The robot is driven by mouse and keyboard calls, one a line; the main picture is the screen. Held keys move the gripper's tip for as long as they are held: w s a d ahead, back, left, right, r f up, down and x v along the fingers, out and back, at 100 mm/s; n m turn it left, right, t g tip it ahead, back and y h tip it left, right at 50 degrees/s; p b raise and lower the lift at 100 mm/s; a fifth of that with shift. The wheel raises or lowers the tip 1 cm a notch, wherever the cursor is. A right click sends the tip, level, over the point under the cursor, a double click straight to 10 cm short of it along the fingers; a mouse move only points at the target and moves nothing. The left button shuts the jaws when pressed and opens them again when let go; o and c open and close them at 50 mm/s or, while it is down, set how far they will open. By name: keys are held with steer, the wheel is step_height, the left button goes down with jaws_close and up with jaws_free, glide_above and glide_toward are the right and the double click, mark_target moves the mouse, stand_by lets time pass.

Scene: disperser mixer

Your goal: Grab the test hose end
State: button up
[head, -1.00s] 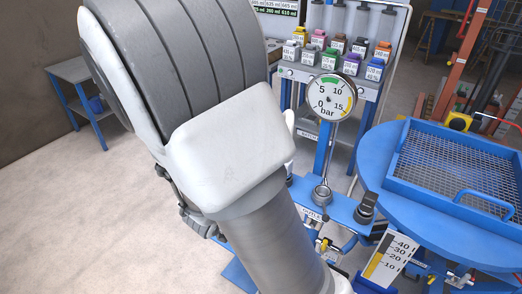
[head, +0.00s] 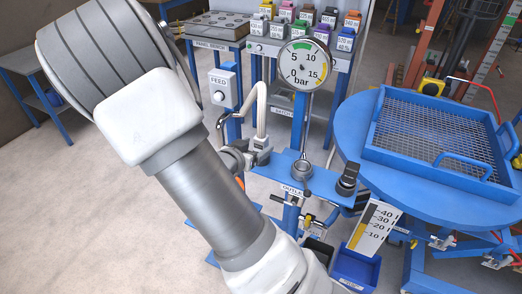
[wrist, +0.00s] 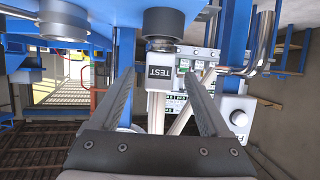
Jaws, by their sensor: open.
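My gripper (wrist: 160,73) is open in the wrist view, which looks upside down, with nothing held between its fingers. A pale block with a TEST label (wrist: 160,72) appears between the fingertips. A dark round fitting (wrist: 166,22) joins it on the picture's upper side, and a pale hose (wrist: 156,112) runs from its other side. I take this as the test hose end. The fingers do not clearly touch it, and its depth is hard to judge. In the head view the pale hose (head: 262,108) arches down behind my arm, and my gripper is mostly hidden.
A pressure gauge (head: 304,63) stands right of the hose, and a FEED box (head: 223,87) stands left. A bent metal pipe (wrist: 265,42) runs close by in the wrist view. A blue round table (head: 350,130) bears a mesh tray (head: 440,160). Open floor lies at left.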

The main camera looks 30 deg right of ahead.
steer(key=b+x, duration=0.1)
steer(key=x, duration=0.5)
steer(key=shift+w+d, duration=0.15)
steer(key=shift+d, duration=0.2)
jaws_close()
